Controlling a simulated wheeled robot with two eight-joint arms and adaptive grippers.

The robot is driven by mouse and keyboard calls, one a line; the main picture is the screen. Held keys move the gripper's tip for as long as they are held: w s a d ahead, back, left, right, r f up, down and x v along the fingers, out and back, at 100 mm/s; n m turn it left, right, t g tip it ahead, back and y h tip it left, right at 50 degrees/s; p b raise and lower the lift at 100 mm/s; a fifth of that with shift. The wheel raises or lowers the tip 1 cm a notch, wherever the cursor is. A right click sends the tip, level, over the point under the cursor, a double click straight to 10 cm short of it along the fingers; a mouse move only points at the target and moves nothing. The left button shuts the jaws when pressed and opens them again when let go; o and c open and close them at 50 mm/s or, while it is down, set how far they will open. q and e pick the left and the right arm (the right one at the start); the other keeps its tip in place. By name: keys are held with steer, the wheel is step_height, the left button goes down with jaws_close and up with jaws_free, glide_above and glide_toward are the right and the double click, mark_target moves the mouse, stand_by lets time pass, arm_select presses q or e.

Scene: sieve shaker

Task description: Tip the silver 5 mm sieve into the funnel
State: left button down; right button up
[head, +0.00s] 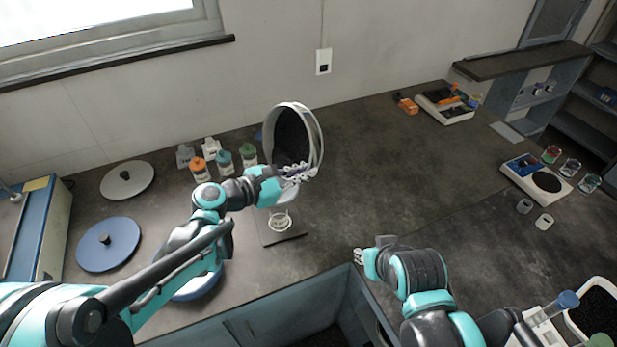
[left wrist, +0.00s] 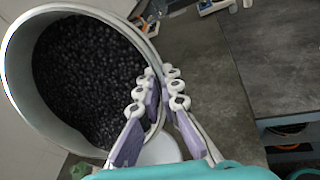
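The silver sieve (head: 318,136) is held up on its side above the bench, its round opening turned toward the head camera. Dark granules (left wrist: 85,80) show inside it in the left wrist view. My left gripper (head: 298,172) has its fingers on either side of the sieve's rim, as the left wrist view (left wrist: 163,95) shows. A small pale ringed piece, apparently the funnel (head: 279,221), stands on a dark base plate below the gripper; its details are too small to tell. My right gripper (head: 361,257) is low near the bench's front edge, away from the sieve, its finger opening unclear.
Several capped jars (head: 223,160) stand behind and left of the funnel. A grey lid (head: 127,181) and a blue lid (head: 107,245) lie at left. The bench's middle right is clear.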

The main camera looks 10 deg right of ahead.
arm_select(q)
steer(key=shift+s+a+f+t+h+b, duration=0.15)
steer(key=shift+s+a+t+h+b, duration=0.4)
steer(key=shift+h+b, duration=0.75)
steer(key=shift+s+a+f+t+h+b, duration=0.25)
steer(key=shift+a+t+h+b, duration=0.6)
steer(key=shift+b, duration=0.85)
steer(key=shift+s+a+f+t+h+b, duration=0.1)
steer(key=shift+s+a+t+h+b, duration=0.45)
steer(key=shift+h+b, duration=0.8)
steer(key=y+p, duration=0.1)
steer(key=p, duration=0.1)
steer(key=d+r+g+y+p, duration=0.1)
steer(key=p, duration=0.1)
steer(key=w+y+p, duration=0.1)
steer(key=p, duration=0.1)
steer(key=shift+w+d+r+g, duration=0.1)
steer(key=shift+d+r+g, duration=0.15)
steer(key=shift+d+g, duration=0.1)
steer(key=shift+w+d+f+y+p, duration=0.15)
steer(key=shift+f+y+p, duration=0.1)
steer(key=shift+y+p, duration=0.25)
